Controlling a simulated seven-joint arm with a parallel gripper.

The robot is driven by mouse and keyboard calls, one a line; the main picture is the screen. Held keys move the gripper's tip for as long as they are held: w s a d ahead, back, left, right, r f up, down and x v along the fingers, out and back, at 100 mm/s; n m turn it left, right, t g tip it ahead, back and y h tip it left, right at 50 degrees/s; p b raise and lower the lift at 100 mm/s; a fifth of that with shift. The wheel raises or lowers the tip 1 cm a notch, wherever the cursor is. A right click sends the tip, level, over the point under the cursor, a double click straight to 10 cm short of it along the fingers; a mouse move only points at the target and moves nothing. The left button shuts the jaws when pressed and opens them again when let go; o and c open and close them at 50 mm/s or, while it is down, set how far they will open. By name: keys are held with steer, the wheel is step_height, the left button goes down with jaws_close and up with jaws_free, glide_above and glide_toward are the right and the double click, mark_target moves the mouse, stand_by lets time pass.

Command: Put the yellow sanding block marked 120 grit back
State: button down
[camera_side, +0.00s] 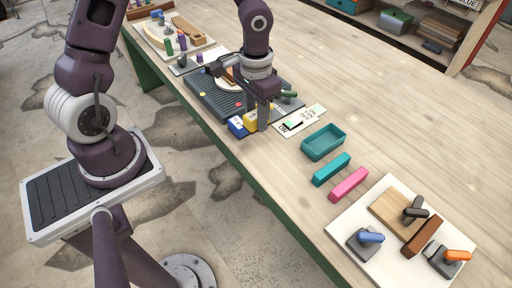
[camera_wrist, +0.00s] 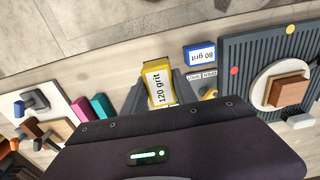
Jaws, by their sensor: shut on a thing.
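The yellow sanding block (camera_wrist: 157,80) shows its white "120 grit" label in the wrist view. It sits between the fingers of my gripper (camera_wrist: 159,92), which is shut on it. In the side view the yellow block (camera_side: 250,119) is partly hidden behind my gripper (camera_side: 257,117), at the table's near edge. A blue block (camera_wrist: 200,54) marked 80 grit stands beside it, apart from it in the wrist view. In the side view the blue block (camera_side: 237,126) is just left of the yellow one. I cannot tell whether the yellow block touches the table.
A grey ribbed mat (camera_wrist: 235,65) carries a white disc (camera_wrist: 265,90) with a brown block (camera_wrist: 288,91). In the side view, a printed card (camera_side: 311,117), teal tray (camera_side: 323,143), teal bar (camera_side: 331,169) and pink bar (camera_side: 349,184) lie right of my gripper. The table's far middle is clear.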

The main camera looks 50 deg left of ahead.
step_height(320, 180, down, 9)
steer(key=shift+f, duration=0.2)
steer(key=c, duration=1)
jaws_free()
steer(key=shift+f, duration=0.1)
steer(key=shift+o, duration=0.2)
step_height(320, 180, up, 12)
steer(key=shift+s+r, duration=0.1)
steer(key=shift+r, duration=0.05)
step_height(320, 180, up, 5)
steer(key=t+y, duration=0.1)
glide_above(256, 150)
steer(key=s, duration=0.2)
steer(key=shift+w+a+r, duration=0.1)
steer(key=shift+a+r, duration=0.05)
steer(key=shift+a, duration=0.3)
steer(key=s+d+r+t+h, duration=0.1)
steer(key=s+r+t, duration=0.3)
steer(key=s+r, duration=0.9)
steer(key=shift+s+d+t, duration=0.3)
steer(key=shift+s+d, duration=0.25)
steer(key=shift+s, duration=0.6)
